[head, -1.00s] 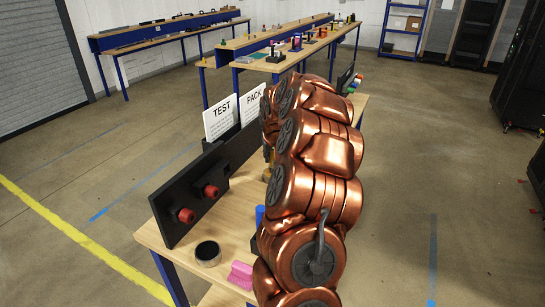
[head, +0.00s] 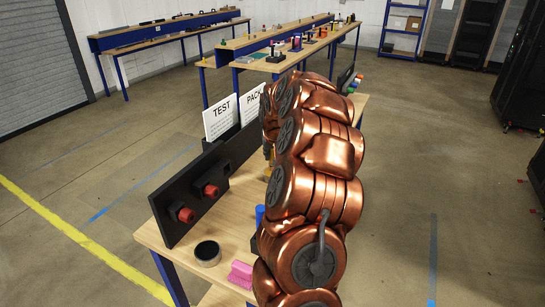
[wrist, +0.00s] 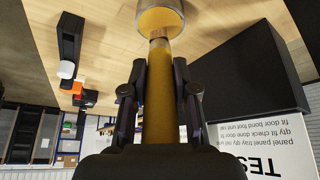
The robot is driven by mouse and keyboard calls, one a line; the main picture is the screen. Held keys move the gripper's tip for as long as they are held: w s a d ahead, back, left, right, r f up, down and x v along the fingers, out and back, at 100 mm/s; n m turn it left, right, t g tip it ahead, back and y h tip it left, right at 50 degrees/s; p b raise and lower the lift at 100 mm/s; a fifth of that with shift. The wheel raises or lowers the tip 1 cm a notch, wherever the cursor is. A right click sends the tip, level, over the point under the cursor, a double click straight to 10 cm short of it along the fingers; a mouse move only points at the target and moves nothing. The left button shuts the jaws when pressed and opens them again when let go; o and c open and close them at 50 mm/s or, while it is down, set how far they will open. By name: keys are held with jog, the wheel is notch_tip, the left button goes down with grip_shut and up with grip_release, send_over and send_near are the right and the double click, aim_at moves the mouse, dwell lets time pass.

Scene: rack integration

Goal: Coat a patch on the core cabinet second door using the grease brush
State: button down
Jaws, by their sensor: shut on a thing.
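In the wrist view my gripper (wrist: 160,91) is shut on the yellow handle of a brush (wrist: 158,118), with one finger on each side. Beyond the fingers, the handle's far end meets a brownish piece and a round, grey-sided thing with a yellow face (wrist: 160,20). I cannot tell whether that thing is part of the brush or a separate pot. In the head view my copper-coloured arm hides the gripper. Dark cabinets (head: 520,85) stand at the right edge of the head view; I cannot tell which is the core cabinet, and no second door can be made out.
TEST (head: 221,117) and PACK signs stand behind. Floor at the right is open.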

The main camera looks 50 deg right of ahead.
jog(key=shift+r, duration=3)
jog(key=shift+a, duration=0.15)
